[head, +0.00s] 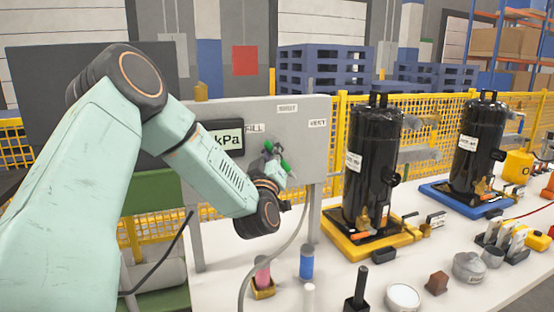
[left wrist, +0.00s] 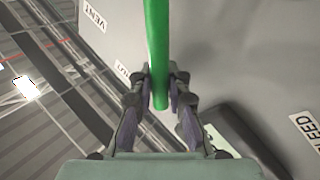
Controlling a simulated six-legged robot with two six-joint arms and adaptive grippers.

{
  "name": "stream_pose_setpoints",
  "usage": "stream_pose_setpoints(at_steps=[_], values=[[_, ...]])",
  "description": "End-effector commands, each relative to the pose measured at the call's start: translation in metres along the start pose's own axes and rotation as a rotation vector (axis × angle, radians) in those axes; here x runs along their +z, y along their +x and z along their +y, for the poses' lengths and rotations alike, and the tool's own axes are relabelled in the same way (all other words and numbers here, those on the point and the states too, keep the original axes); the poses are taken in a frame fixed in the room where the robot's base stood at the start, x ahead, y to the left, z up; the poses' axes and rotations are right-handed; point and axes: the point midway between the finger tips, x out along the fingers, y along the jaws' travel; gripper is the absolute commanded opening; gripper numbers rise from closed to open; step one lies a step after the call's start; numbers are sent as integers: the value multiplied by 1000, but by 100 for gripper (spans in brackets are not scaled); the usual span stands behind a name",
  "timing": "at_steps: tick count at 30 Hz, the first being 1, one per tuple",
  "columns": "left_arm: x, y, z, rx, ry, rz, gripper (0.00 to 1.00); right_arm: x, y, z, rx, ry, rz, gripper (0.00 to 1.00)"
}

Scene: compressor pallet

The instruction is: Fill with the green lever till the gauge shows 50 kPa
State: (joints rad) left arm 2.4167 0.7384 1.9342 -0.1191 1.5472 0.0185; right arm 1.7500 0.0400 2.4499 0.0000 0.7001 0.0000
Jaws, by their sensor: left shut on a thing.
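The green lever (head: 286,168) is on the grey panel (head: 305,108) in the head view, partly hidden by my wrist. My left gripper (head: 277,171) is at it. In the left wrist view the green lever (left wrist: 158,45) runs down between the two fingers of my left gripper (left wrist: 161,88), which are shut on it near its end. The gauge (head: 228,139) shows "kPa" in the head view, but my arm hides its digits, so the reading cannot be told. My right gripper is not in view.
Two black tanks (head: 372,165) (head: 474,150) stand on yellow and blue bases to the right. A grey hose (head: 293,240) hangs below the panel. A blue-topped cylinder (head: 306,262), a black post (head: 359,285) and a white round dish (head: 403,297) stand on the white table.

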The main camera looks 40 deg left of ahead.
Motion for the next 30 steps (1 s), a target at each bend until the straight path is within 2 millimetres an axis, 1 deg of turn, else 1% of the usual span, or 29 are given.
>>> stream_pose_setpoints(at_steps=[1,3,12,18,30], values=[[8,-6,-5,4,-21,5,0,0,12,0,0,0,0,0],[8,-8,-8,4,-56,28,0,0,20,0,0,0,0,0],[7,-16,-18,3,-164,100,0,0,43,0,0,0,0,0],[6,-17,-20,3,-198,122,0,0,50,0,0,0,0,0],[5,-18,-20,3,-209,130,0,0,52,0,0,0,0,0]])
